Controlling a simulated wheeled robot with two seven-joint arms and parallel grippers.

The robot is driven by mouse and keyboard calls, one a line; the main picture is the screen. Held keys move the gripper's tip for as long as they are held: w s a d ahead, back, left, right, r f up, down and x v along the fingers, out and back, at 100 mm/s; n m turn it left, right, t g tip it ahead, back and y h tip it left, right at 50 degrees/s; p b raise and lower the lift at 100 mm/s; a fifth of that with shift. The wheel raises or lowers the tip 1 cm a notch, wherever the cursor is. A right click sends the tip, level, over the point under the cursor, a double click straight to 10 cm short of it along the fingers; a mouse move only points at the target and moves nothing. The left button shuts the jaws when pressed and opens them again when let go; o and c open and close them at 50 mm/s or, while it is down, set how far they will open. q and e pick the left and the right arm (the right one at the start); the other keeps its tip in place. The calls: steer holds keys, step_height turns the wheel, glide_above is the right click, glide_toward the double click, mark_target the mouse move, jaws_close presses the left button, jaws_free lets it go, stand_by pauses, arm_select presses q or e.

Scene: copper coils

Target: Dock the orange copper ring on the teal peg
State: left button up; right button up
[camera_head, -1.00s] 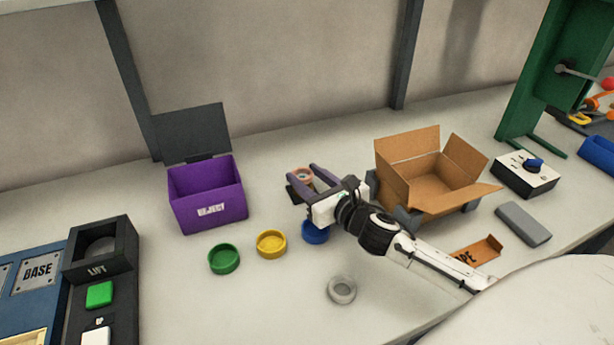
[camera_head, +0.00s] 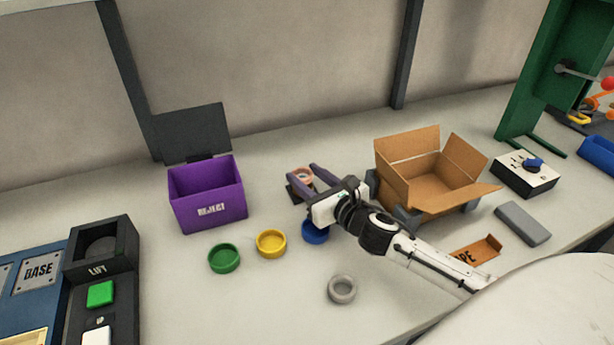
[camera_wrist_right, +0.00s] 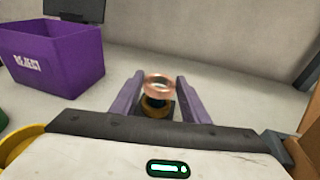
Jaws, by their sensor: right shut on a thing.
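The copper ring (camera_head: 303,174) is a pinkish-orange band between the purple fingers of my right gripper (camera_head: 303,170), which is shut on it. In the right wrist view the copper ring (camera_wrist_right: 159,78) is near the fingertips, above a dark base (camera_wrist_right: 169,107) with a yellow-orange round part. A corner of that dark base (camera_head: 291,193) shows beside the gripper in the head view. I cannot make out a teal peg; the ring and fingers cover that spot. Whether the ring touches what is under it cannot be told. My left gripper is not in view.
A purple reject bin (camera_head: 207,205) stands left, an open cardboard box (camera_head: 430,180) right. Green (camera_head: 224,258), yellow (camera_head: 271,244) and blue (camera_head: 315,233) round dishes lie nearer, the blue partly under my gripper. A grey ring (camera_head: 342,289) lies in front.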

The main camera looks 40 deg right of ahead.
steer(key=shift+f+b, duration=0.6)
steer(key=shift+f, duration=0.15)
steer(key=shift+r, duration=0.15)
steer(key=shift+r+p, duration=0.6)
steer(key=shift+p, duration=0.2)
steer(key=shift+r, duration=0.1)
stand_by(0.4)
steer(key=shift+f+b, duration=0.45)
steer(key=shift+f, duration=0.4)
stand_by(0.4)
steer(key=o, duration=0.9)
steer(key=shift+s, duration=0.1)
